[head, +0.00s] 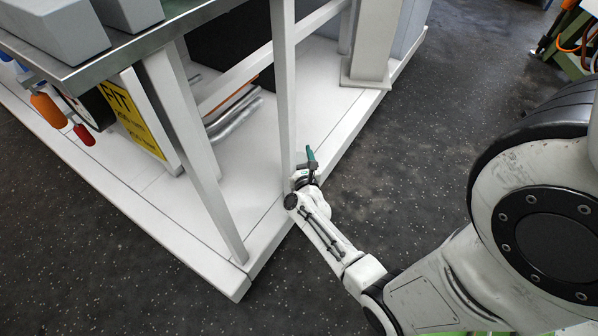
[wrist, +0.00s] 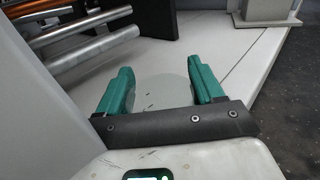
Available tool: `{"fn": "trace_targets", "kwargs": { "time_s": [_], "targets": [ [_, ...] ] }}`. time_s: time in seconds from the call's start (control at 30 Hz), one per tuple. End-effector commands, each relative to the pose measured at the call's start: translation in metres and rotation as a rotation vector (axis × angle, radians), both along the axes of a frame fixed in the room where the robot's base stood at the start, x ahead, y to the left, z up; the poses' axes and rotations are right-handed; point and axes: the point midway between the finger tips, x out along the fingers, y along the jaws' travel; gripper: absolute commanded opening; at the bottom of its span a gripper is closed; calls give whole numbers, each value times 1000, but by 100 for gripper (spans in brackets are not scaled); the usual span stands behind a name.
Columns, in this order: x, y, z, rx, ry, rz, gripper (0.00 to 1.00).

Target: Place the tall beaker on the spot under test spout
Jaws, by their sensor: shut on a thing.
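My gripper (wrist: 160,76) has green fingers that stand apart on either side of a faint, clear, rounded shape, which I take to be the tall beaker (wrist: 163,92). The gripper is shut on it; its outline is hard to see against the pale deck. In the head view my gripper (head: 310,160) is at the end of my arm, beside a white upright post and over the deck's edge. The beaker cannot be made out there. I cannot pick out the test spout or the spot under it in either view.
A white framed stand with a pale deck (head: 180,215) fills the left. Its white post (head: 284,90) is close to my gripper. Metal pipes (wrist: 85,48) lie to the left in the wrist view. A yellow sign (head: 133,113) hangs at left. Dark floor on the right is open.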

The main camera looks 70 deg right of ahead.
Motion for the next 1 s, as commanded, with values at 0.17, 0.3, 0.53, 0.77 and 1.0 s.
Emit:
{"fn": "trace_targets", "kwargs": {
  "time_s": [0.17,0.3,0.53,0.77,1.0],
  "targets": [
    [0,0,0,0,0,0,16],
    [0,0,2,0,0,0,16],
    [0,0,17,1,0,0,16],
    [-9,11,53,2,1,0,16],
    [-37,43,102,3,2,0,16]
  ]
}}
